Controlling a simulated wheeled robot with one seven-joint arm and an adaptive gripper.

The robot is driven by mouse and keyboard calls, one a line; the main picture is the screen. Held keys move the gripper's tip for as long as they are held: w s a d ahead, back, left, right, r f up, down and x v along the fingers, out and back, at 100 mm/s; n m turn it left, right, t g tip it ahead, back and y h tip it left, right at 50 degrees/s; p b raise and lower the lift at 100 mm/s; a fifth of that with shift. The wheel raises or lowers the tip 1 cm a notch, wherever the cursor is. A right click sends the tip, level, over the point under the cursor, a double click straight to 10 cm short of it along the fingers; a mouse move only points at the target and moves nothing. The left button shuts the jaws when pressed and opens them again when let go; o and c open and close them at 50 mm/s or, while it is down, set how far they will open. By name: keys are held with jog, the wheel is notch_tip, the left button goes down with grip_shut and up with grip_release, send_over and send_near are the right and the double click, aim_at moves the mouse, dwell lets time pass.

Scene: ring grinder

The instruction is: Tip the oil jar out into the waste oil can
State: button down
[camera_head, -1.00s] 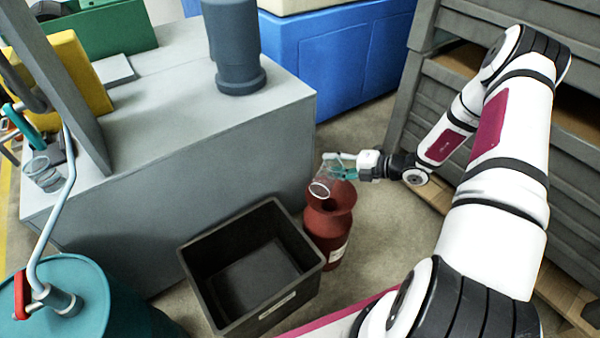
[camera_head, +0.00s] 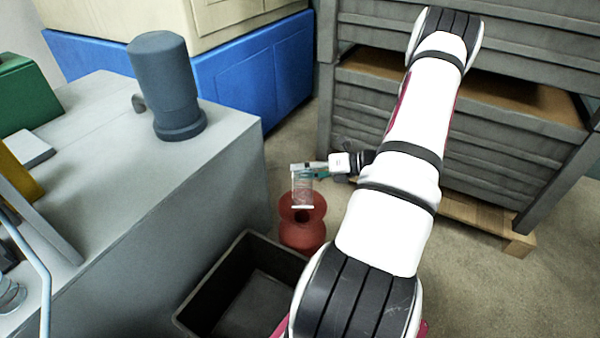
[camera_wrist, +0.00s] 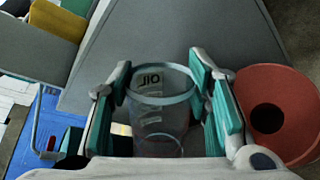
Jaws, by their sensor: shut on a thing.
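The oil jar (camera_head: 303,190) is a clear glass jar, and no dark oil shows in it. My gripper (camera_head: 312,171) is shut on it and holds it in the air. In the head view the jar's sides run straight up and down, over the far part of the red waste oil can's flared mouth (camera_head: 303,237).
A black open bin (camera_head: 205,295) stands in front of the can. The grey machine cabinet (camera_head: 190,190) fills the left, with a dark cylinder (camera_head: 165,85) on top. Grey stacked crates (camera_head: 480,130) on a wooden pallet stand behind my arm. Bare floor lies at the right.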

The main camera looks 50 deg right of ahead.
jog(key=r+n+b, duration=0.1)
jog(key=s+a+r+n+t+b, duration=0.1)
jog(key=r, duration=0.1)
jog(key=s+a+r+n+h+b, duration=0.1)
jog(key=b, duration=0.1)
jog(key=shift+a+r+n+t, duration=0.2)
jog(key=shift+n+t, duration=0.1)
jog(key=shift+t, duration=0.1)
jog(key=s+a+r+n+t+b, duration=0.1)
jog(key=n, duration=0.1)
jog(key=s+a+r+n+b, duration=0.1)
jog(key=a, duration=0.1)
jog(key=shift+s+a+r+n+t+b, duration=0.25)
jog(key=shift+s+r+n+t+b, duration=0.05)
jog(key=shift+r+n+t+b, duration=0.1)
jog(key=shift+s+a+r+n+b, duration=0.35)
jog(key=shift+s+a+r+n, duration=0.15)
jog(key=shift+n, duration=0.2)
jog(key=shift+w+a, duration=0.1)
